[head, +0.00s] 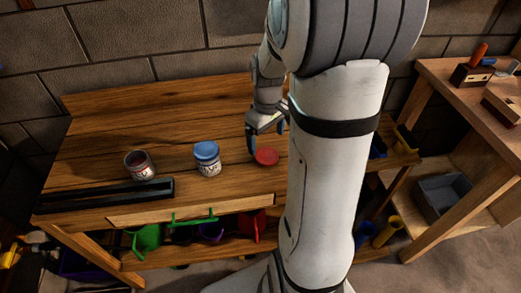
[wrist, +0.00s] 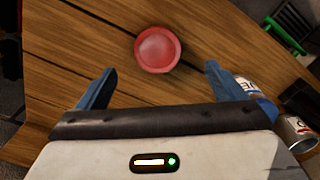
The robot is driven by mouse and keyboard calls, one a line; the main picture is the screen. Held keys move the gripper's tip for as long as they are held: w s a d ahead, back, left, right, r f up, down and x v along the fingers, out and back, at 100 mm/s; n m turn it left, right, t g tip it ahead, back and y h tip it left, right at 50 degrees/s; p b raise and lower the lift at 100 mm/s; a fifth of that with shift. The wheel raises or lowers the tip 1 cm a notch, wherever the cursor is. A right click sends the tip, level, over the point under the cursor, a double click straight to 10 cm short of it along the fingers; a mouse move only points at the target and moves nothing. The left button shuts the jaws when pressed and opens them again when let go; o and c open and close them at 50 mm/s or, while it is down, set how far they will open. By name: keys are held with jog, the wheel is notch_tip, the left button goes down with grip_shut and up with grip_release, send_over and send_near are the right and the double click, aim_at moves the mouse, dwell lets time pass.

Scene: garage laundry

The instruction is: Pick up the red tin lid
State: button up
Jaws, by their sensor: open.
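The red tin lid (head: 266,156) lies flat on the wooden workbench (head: 160,107), just left of my arm in the head view. In the wrist view the lid (wrist: 157,49) is a round red disc ahead of my gripper, between the lines of the two fingers. My gripper (wrist: 152,88) is open and empty, with its blue fingers apart. In the head view my gripper (head: 267,143) is close to the lid, and I cannot tell its exact height above the bench.
A tin with a blue lid (head: 207,158) and an open tin (head: 140,165) stand left of the red lid. A black tray (head: 105,195) lies at the front left. A second bench (head: 440,85) with tools stands at the right. The bench behind the tins is clear.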

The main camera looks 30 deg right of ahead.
aim_at(266, 155)
jog(key=f, duration=0.7)
jog(key=shift+w+d+f, duration=0.15)
jog(key=shift+w, duration=0.1)
jog(key=c, duration=1.1)
